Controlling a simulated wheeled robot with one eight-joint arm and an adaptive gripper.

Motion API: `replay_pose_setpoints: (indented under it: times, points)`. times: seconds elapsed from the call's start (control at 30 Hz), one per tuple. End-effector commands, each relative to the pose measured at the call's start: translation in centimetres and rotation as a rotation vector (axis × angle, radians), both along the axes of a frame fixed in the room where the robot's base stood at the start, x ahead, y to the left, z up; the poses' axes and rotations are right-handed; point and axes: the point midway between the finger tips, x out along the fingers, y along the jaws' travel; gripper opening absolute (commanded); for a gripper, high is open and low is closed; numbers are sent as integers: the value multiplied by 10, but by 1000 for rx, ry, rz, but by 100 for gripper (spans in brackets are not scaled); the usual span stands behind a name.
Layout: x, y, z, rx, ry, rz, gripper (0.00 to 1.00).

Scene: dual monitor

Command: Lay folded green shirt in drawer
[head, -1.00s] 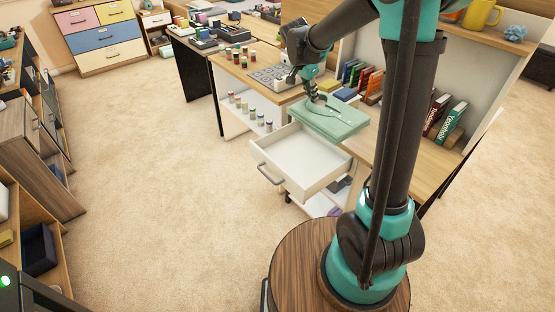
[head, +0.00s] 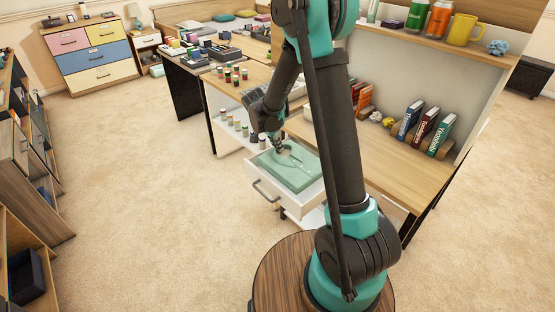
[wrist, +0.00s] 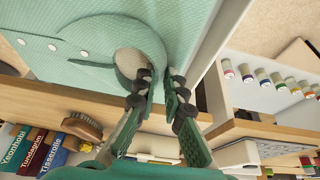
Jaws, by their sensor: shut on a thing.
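The folded green shirt (head: 298,176) lies flat over the open white drawer (head: 262,188), mostly within its outline. I cannot tell whether it rests on the drawer floor or hangs just above. My gripper (head: 278,146) is shut on the shirt's collar edge at its far side. In the wrist view the fingers (wrist: 155,82) pinch the collar, and the shirt (wrist: 95,30) spreads away with its buttons showing. A white drawer wall (wrist: 215,40) runs close along the shirt's side. My arm hides part of the drawer's right side.
The wooden desk (head: 395,160) stands behind the drawer, with books (head: 425,130) at the right. Small bottles (head: 240,128) stand on a shelf left of the drawer; they also show in the wrist view (wrist: 262,77). The carpet (head: 140,190) in front is clear.

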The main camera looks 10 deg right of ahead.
Motion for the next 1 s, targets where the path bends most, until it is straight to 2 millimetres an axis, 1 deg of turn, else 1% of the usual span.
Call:
replay_pose_setpoints:
  times: [0.03,0.1,0.2,0.37,0.63,0.97,1.0]
  points:
    - [0,0,-11,0,0,0,0]
    - [0,0,-20,0,0,0,0]
    - [0,0,-29,0,0,0,0]
    - [0,0,-37,0,0,0,0]
    - [0,0,-68,0,0,0,0]
    - [0,0,-71,0,0,0,0]
    - [0,0,-72,0,0,0,11]
